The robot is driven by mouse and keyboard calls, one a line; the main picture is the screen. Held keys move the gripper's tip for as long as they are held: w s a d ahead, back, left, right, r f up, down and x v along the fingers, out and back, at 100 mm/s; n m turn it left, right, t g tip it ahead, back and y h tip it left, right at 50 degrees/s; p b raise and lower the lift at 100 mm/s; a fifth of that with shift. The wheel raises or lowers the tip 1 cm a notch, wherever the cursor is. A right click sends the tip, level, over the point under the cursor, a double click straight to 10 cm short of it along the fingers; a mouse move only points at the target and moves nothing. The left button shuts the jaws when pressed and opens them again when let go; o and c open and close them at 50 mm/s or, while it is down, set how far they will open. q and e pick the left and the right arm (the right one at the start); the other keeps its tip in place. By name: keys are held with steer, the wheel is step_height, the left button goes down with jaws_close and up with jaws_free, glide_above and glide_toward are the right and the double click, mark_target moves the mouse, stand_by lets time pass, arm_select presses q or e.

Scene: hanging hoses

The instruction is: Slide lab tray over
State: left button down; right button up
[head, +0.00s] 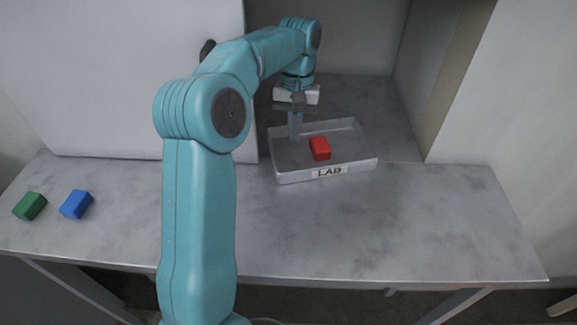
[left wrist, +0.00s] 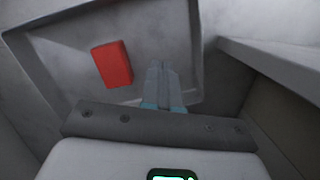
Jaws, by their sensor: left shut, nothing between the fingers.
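The lab tray (head: 362,160) is a shallow light-grey tray with a "LAB" label on its front wall. It sits on the grey counter at the mouth of a recess. A red block (head: 320,148) lies inside it. My left gripper (head: 295,137) points down into the tray, left of the red block, with its fingers shut and empty. In the left wrist view the shut fingers (left wrist: 166,72) are over the tray floor, beside the red block (left wrist: 112,64), and the tray rim (left wrist: 194,45) shows. Whether the fingertips touch the tray is unclear. My right gripper is not in view.
A green block (head: 30,206) and a blue block (head: 76,204) lie at the counter's left. A large white panel (head: 100,70) stands left of the recess, and a wall (head: 455,80) bounds it on the right. The counter (head: 420,225) in front of the tray is clear.

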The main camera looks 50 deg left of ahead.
arm_select(q)
steer(key=b, duration=0.2)
glide_above(287, 181)
steer(key=shift+w+a+f, duration=0.15)
steer(key=shift+w+f, duration=0.05)
steer(key=shift+f, duration=0.55)
steer(key=shift+f, duration=0.1)
steer(key=shift+a, duration=0.1)
